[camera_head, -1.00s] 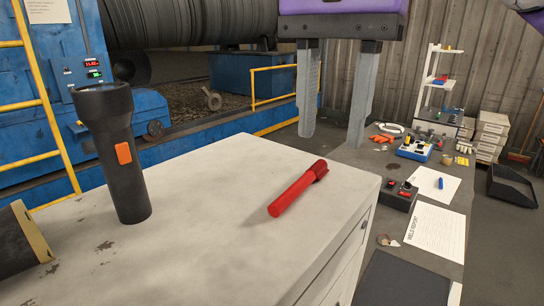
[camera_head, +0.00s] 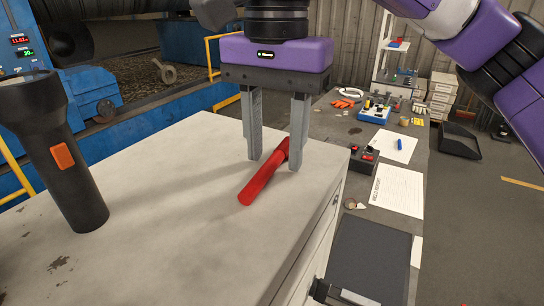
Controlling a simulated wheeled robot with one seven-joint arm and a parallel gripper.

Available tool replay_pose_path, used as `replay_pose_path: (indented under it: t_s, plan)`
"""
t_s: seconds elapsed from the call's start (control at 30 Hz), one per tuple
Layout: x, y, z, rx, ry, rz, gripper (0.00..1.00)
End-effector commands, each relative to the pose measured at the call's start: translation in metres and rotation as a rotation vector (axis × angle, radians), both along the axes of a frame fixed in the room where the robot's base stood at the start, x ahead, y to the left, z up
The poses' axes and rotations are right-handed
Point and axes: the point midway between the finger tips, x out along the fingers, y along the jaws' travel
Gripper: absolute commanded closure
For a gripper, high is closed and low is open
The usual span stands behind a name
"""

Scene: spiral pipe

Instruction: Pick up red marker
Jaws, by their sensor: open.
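The red marker (camera_head: 262,178) lies on the light cabinet top (camera_head: 150,215), near its right edge, slanting from lower left to upper right. My gripper (camera_head: 273,164) points down with its two grey fingers apart. The fingers appear on either side of the marker, the left one behind it and the right one by its far, capped end. The right finger hides a little of that end. I cannot tell whether the fingertips touch the marker or the top.
A black flashlight (camera_head: 62,160) with an orange button stands upright at the left on the same top. To the right, a lower grey bench holds papers (camera_head: 397,190), a black control box (camera_head: 363,160) and a blue device (camera_head: 375,114). The front of the cabinet top is clear.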

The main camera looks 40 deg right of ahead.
Motion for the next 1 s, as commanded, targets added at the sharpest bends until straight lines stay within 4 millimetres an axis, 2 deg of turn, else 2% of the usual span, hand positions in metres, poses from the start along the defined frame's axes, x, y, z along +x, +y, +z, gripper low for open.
replay_pose_path:
  t_s: [0.2, 0.27, 0.4, 0.43, 0.8, 1.0]
  plan:
    - [0.0, 0.0, -0.001, 0.0, 0.0, -0.001, 0.59]
    - [0.0, 0.0, -0.001, 0.0, 0.0, -0.001, 0.69]
    - [0.0, 0.0, -0.001, 0.0, 0.0, -0.001, 0.97]
    - [0.0, 0.0, -0.001, 0.0, 0.0, -0.001, 1.0]
    - [0.0, 0.0, 0.0, -0.001, 0.0, -0.001, 1.0]
    - [0.0, 0.0, 0.013, 0.0, -0.001, -0.001, 1.0]
